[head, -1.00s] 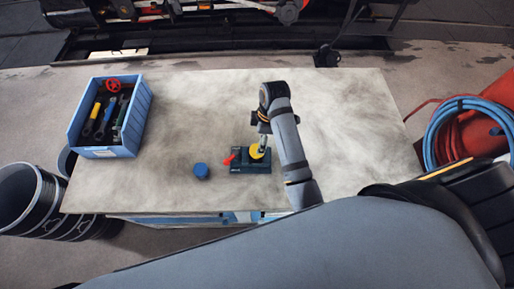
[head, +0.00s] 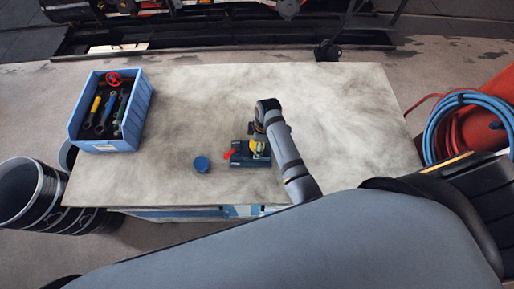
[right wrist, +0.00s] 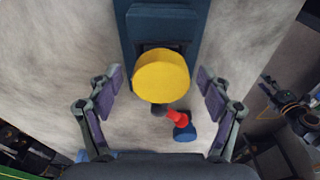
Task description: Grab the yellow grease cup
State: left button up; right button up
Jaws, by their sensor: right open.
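The yellow grease cup (right wrist: 161,77) shows as a round yellow top on a dark blue block (right wrist: 125,40) in the right wrist view. In the head view the dark blue block (head: 240,160) stands on the table, and the cup (head: 257,146) is partly hidden by my right gripper. My right gripper (right wrist: 160,88) is open, with one finger on each side of the cup and a gap on both sides. In the head view the right gripper (head: 258,140) is over the block. My left gripper is not in view.
A red lever (head: 228,154) sticks out from the block. A blue round cap (head: 202,164) lies to its left on the table (head: 330,100). A blue crate (head: 108,146) with tools stands at the back left. A blue hose (head: 440,125) is off the right edge.

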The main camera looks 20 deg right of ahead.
jog(key=shift+r, duration=0.1)
jog(key=c, duration=1.6)
